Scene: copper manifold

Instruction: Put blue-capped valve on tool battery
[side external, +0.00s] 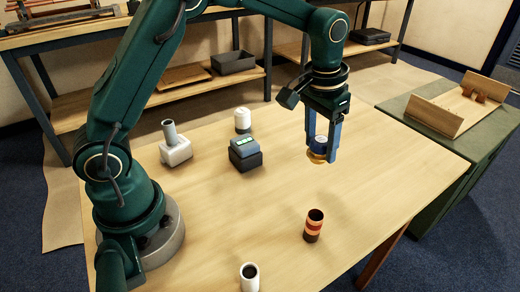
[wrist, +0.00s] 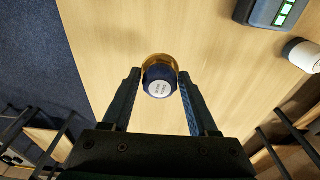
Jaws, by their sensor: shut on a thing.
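The blue-capped valve (side external: 320,148) has a dark blue cap and a brass lower body. My gripper (side external: 322,155) is shut on it and holds it upright above the right part of the table. In the wrist view the valve (wrist: 159,78) sits between the fingertips of my gripper (wrist: 160,85), its white round label facing the camera. The tool battery (side external: 245,152) is a dark block with a grey-blue top and a green strip, standing on the table to the left of the gripper. Part of it shows at the top right of the wrist view (wrist: 268,10).
Behind the battery stands a white cylinder (side external: 242,120). A white block with a grey tube (side external: 175,146) is at the left. A red-banded dark cup (side external: 313,226) and a white cup (side external: 249,277) stand nearer the front. The table (side external: 290,195) is clear between them.

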